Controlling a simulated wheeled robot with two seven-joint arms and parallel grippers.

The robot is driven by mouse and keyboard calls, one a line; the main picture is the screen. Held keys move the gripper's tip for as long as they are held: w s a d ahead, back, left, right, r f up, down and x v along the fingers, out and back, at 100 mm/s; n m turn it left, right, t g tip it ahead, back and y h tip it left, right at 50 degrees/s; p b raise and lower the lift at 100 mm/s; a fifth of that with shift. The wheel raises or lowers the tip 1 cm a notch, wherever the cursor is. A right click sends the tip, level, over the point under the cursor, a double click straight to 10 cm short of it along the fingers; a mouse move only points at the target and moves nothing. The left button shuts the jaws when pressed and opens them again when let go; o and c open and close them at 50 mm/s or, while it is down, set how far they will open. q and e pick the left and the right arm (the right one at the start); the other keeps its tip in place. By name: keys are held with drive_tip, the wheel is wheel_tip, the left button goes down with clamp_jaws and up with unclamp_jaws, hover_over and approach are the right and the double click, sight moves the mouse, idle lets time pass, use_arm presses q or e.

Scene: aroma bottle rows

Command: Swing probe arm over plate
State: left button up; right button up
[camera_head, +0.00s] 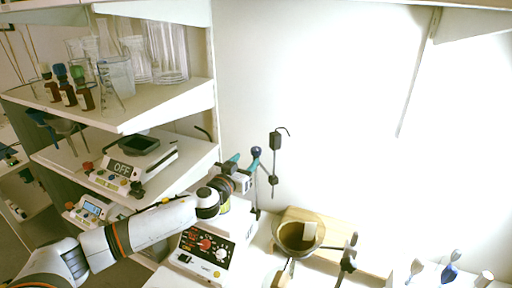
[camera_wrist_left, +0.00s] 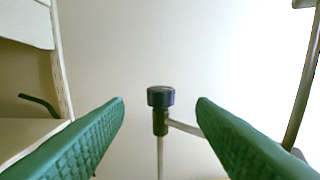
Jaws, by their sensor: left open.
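The probe arm's support shows in the head view as a thin upright post with a dark blue knob (camera_head: 256,152), joined by a rod to a dark vertical probe piece (camera_head: 275,142). My left gripper (camera_head: 244,164) is open beside the knob. In the wrist view its green fingers (camera_wrist_left: 160,120) stand apart, the knob appearing between them with gaps on both sides. The white hotplate (camera_head: 205,250) with a red knob is below my left arm; its top is partly hidden.
Shelves (camera_head: 185,102) at left hold glassware, small bottles and a device (camera_head: 133,160) marked OFF. The wall area right of the post is clear.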

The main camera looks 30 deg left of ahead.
sight(254, 153)
use_arm(q)
drive_tip(key=w, duration=0.4)
drive_tip(key=shift+w+p, duration=0.15)
drive_tip(key=shift+p, duration=0.2)
drive_tip(key=shift+w+f, duration=0.15)
drive_tip(key=shift+w, duration=1.65)
drive_tip(key=shift+w+a, duration=0.1)
use_arm(e)
drive_tip(key=shift+w+a+r, duration=0.2)
drive_tip(key=shift+w+r, duration=0.55)
drive_tip(key=shift+r, duration=0.05)
drive_tip(key=shift+s, duration=0.15)
use_arm(q)
drive_tip(key=shift+f, duration=0.1)
clamp_jaws()
use_arm(e)
drive_tip(key=shift+s, duration=0.2)
